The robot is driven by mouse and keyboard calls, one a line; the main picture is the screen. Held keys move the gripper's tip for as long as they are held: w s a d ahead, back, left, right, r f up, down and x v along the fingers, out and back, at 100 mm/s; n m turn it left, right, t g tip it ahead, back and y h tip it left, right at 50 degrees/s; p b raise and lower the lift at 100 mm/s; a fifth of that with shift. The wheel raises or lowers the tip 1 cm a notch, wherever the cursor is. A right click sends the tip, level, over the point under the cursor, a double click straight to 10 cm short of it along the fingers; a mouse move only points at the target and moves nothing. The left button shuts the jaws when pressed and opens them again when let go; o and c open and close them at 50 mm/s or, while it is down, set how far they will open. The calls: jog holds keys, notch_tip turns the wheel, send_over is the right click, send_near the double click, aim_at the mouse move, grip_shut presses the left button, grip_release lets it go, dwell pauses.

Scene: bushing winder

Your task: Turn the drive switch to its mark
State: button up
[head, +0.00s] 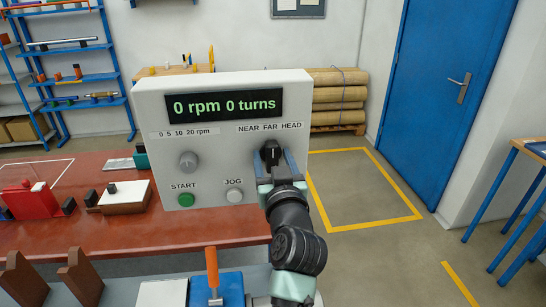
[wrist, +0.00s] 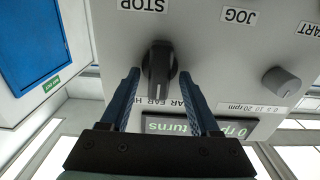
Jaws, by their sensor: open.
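The drive switch is a black rotary knob (head: 270,151) at the right of the grey control box, under the words NEAR FAR HEAD. In the wrist view, which shows the panel upside down, the knob (wrist: 159,66) stands between my gripper's two blue fingers. Its ridge points roughly toward the lettering, near the middle word; the exact mark cannot be read. My gripper (head: 280,184) is open, with one finger on each side of the knob and a visible gap at the right finger. In the wrist view, my gripper (wrist: 160,78) hides part of the lettering.
The control box (head: 217,125) also carries a grey speed knob (head: 188,161), a green START button (head: 186,200) and a JOG button (head: 234,196). Its display reads 0 rpm 0 turns. An orange-handled tool (head: 212,267) stands in front.

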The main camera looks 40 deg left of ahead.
grip_shut()
jog(key=shift+w+m, duration=0.1)
jog(key=shift+m, duration=0.2)
jog(key=m, duration=0.4)
jog(key=shift+w+d, duration=0.1)
jog(key=shift+d, duration=0.05)
jog(key=shift+f+m+p, duration=0.1)
jog(key=shift+m+p, duration=0.5)
jog(key=shift+m, duration=1.5)
grip_release()
